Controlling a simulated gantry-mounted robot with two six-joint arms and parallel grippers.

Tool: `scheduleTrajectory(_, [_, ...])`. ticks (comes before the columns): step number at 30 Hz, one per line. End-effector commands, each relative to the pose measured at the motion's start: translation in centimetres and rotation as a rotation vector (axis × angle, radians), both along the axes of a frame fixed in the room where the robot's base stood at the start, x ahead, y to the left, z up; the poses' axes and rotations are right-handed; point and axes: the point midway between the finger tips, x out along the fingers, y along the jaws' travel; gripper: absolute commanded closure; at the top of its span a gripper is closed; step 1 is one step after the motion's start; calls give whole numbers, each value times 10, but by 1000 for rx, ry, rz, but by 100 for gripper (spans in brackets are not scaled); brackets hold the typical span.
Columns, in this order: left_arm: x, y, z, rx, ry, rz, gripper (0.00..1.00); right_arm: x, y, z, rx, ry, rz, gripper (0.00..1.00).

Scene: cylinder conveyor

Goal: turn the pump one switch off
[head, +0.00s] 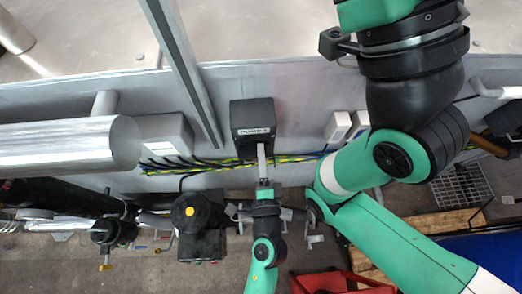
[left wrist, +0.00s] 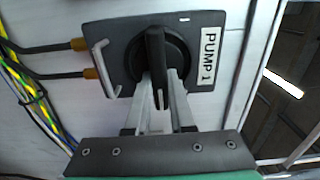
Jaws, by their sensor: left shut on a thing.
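The pump one switch is a dark grey box (head: 252,118) with a white "PUMP 1" label, on the grey wall in the head view. In the left wrist view the switch box (left wrist: 120,62) fills the top middle. Its black rotary handle (left wrist: 156,55) stands upright in the picture, parallel to the long side of the label (left wrist: 208,58). My left gripper (left wrist: 160,92) has one metal finger on each side of the handle's lower part and is shut on it. In the head view the left gripper (head: 262,160) reaches the box's label side. I cannot make out a right gripper.
Yellow-green and blue cables (head: 215,162) run along the wall below the box. A grey box (head: 165,135) and small white boxes (head: 338,126) flank it. A black pump-like unit (head: 200,222) stands lower left. A red crate (head: 335,283) is at the bottom.

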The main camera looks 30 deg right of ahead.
Motion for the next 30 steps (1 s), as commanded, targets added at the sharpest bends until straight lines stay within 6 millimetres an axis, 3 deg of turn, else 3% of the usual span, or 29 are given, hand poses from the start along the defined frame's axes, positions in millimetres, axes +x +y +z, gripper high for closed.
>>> scheduleTrajectory(16, [0,0,0,26,-14,0,100,0,0,1,0,0,0,100])
scheduleTrajectory(17, [0,0,0,26,-14,0,75,0,0,1,0,0,0,100])
scheduleTrajectory(21, [0,0,0,26,-13,0,50,0,0,1,0,0,0,100])
scheduleTrajectory(30, [-1,0,0,25,-12,0,49,0,0,1,0,0,0,100])
